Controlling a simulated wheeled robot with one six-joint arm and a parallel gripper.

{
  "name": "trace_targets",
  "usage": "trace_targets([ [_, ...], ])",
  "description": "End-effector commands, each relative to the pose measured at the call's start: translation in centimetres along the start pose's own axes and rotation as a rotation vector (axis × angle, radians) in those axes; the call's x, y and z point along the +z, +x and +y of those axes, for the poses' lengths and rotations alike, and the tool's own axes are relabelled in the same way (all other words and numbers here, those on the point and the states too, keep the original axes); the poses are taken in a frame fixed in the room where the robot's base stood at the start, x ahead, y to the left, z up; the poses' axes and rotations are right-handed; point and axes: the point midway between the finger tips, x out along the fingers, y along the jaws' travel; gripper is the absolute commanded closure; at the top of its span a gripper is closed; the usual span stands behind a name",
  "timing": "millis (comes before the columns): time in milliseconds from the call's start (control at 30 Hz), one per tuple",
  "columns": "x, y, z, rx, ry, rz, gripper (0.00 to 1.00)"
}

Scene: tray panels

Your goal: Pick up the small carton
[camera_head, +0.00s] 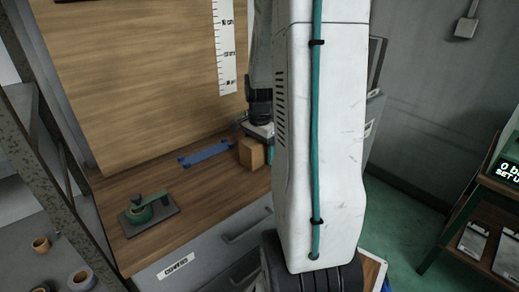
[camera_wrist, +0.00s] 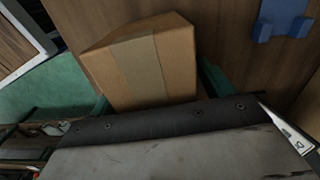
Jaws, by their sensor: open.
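The small carton (camera_head: 252,153) is a brown box standing on the wooden worktop, partly hidden behind my white arm in the head view. In the wrist view the carton (camera_wrist: 148,62) is close and large, with a strip of tape down its middle. My gripper (camera_wrist: 156,88) is open, with a green finger showing at each side of the carton's near end. The fingertips are largely hidden, and I cannot tell whether either finger touches it. In the head view only a small part of my gripper shows just above the carton.
A blue bracket-like piece (camera_head: 205,154) lies left of the carton. A green tape dispenser (camera_head: 148,210) on a dark plate stands at the worktop's front left. A wooden back panel (camera_head: 140,80) rises behind. Drawers (camera_head: 215,255) are below. A green-framed rack (camera_head: 480,225) stands at right.

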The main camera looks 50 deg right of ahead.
Motion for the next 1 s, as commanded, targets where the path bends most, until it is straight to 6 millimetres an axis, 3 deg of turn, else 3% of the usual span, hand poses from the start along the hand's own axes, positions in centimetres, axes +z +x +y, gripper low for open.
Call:
trace_targets([
  [300,0.0,0.6,0.0,-0.001,-0.001,0.001,0.23],
  [500,0.0,0.6,0.0,-0.001,-0.001,0.000,0.75],
  [1000,0.1,-0.7,-0.1,-0.003,-0.002,0.002,0.75],
])
